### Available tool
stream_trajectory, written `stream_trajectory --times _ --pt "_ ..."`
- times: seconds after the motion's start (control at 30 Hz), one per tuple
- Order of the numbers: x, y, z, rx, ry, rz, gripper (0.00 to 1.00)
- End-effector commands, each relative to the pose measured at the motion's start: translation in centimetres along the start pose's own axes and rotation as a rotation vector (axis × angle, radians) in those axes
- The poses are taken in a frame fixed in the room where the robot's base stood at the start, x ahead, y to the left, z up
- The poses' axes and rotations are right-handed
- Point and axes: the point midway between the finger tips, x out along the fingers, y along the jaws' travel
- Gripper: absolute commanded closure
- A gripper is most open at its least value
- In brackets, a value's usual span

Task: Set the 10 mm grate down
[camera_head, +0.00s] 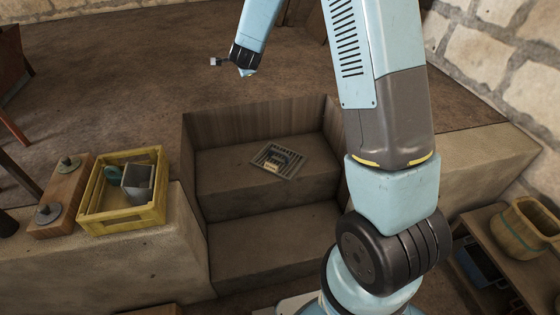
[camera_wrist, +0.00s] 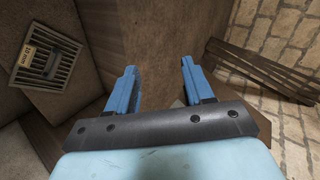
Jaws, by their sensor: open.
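The grate (camera_head: 278,160) is a dark barred plate with a pale yellow label. It lies flat on the upper step of the stone recess. In the head view the end of my arm is at the top, beyond the recess, and the fingers are not clear.
A yellow crate (camera_head: 124,217) with a grey block and a green item stands on the left ledge. A wooden block with metal knobs (camera_head: 62,197) is beside it. Wooden slats (camera_wrist: 262,70) show near the stone wall.

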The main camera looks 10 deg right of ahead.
Motion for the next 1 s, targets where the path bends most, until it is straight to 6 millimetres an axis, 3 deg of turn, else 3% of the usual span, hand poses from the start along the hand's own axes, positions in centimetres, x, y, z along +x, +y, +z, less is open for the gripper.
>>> stream_trajectory --times 0.03,0.2,0.5,0.8,1.0 --pt "1.8 1.2 0.4 0.040 0.021 0.004 0.48" --pt "6.6 4.6 1.3 0.182 0.111 -0.008 0.48" --pt "13.5 13.0 2.5 0.398 0.295 -0.038 0.48" --pt "17.7 23.5 3.3 0.557 0.507 -0.095 0.48" --pt "18.7 31.0 3.6 0.624 0.651 -0.149 0.48"
